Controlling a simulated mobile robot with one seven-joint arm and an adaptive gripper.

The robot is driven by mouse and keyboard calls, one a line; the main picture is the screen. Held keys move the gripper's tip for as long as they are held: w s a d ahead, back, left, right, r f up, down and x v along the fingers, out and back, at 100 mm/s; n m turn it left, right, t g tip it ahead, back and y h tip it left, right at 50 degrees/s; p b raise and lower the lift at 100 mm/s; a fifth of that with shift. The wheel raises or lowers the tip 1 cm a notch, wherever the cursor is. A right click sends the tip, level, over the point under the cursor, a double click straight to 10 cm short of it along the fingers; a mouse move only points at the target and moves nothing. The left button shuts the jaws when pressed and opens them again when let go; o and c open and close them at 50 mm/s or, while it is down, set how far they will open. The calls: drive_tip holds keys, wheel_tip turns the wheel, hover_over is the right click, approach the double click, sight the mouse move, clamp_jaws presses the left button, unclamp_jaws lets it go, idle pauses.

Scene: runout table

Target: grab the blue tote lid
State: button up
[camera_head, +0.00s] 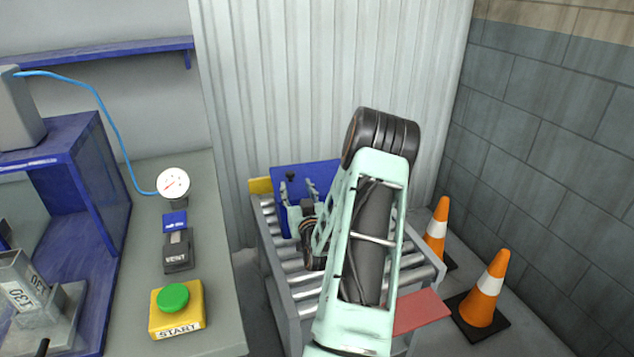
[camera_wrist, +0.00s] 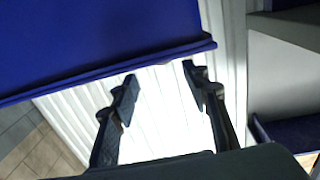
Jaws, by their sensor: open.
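The blue tote lid (camera_head: 318,173) is a flat blue panel with a small dark knob, at the roller table behind my gripper in the head view. In the wrist view the blue lid (camera_wrist: 95,40) fills the upper left, with its near edge running across just beyond my fingertips. My gripper (camera_wrist: 160,77) is open with nothing between its fingers. In the head view my gripper (camera_head: 298,205) is in front of the lid, and my arm hides the lid's right part. I cannot tell whether the fingers touch the lid.
The roller table (camera_head: 290,268) stands against a corrugated wall. Two orange cones (camera_head: 486,290) are at the right by the block wall.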

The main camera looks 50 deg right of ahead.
sight(291, 174)
drive_tip(key=x, duration=0.8)
drive_tip(key=shift+w+r, duration=0.1)
drive_tip(key=shift+w, duration=0.35)
drive_tip(key=shift+c, duration=0.3)
drive_tip(key=shift+r, duration=0.1)
clamp_jaws()
